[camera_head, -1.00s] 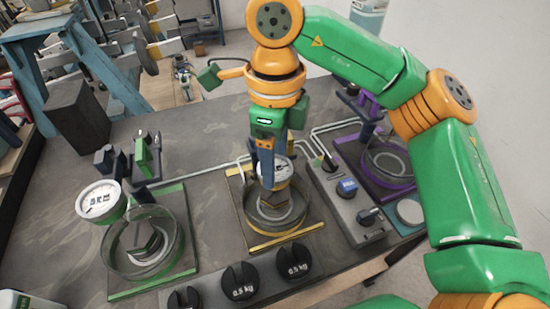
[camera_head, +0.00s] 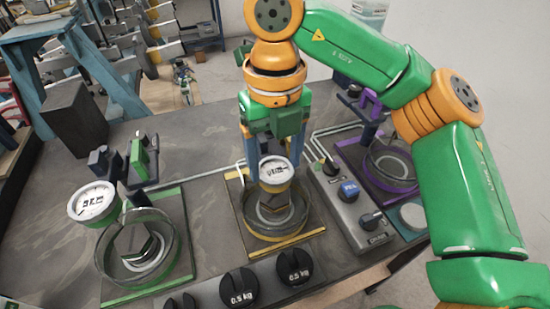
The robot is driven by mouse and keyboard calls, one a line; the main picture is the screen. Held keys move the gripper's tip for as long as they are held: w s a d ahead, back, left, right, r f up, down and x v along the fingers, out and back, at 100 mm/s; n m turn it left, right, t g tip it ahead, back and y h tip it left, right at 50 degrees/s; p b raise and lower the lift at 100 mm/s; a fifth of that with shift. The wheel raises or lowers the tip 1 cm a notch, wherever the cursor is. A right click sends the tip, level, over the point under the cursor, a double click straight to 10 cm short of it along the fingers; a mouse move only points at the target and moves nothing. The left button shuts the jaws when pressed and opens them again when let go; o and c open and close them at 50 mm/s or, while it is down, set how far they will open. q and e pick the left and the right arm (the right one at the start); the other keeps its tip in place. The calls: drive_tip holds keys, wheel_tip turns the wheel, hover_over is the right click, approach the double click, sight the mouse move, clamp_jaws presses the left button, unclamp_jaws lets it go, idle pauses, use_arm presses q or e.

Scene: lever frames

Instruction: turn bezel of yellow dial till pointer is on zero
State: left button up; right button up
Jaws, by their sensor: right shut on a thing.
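My right gripper (camera_head: 274,160) comes down from above, with one blue finger at each side of the dial. It is shut on the dial's bezel. The dial face shows between the fingers, but the pointer is too small to read. The fingertips are partly hidden by the dial. My left gripper is not in view.
A purple-edged station (camera_head: 392,168) stands to the right. A grey box with knobs (camera_head: 352,207) is close beside the yellow plate. Black weights (camera_head: 238,288) stand in front.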

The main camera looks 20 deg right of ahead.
sight(275, 169)
drive_tip(key=shift+m, duration=0.7)
drive_tip(key=o, duration=1.1)
drive_tip(key=shift+r, duration=0.1)
wheel_tip(275, 169, up, 6)
drive_tip(key=shift+r+p, duration=0.25)
drive_tip(key=shift+p, duration=0.9)
drive_tip(key=shift+r, duration=0.35)
drive_tip(key=shift+f, duration=0.1)
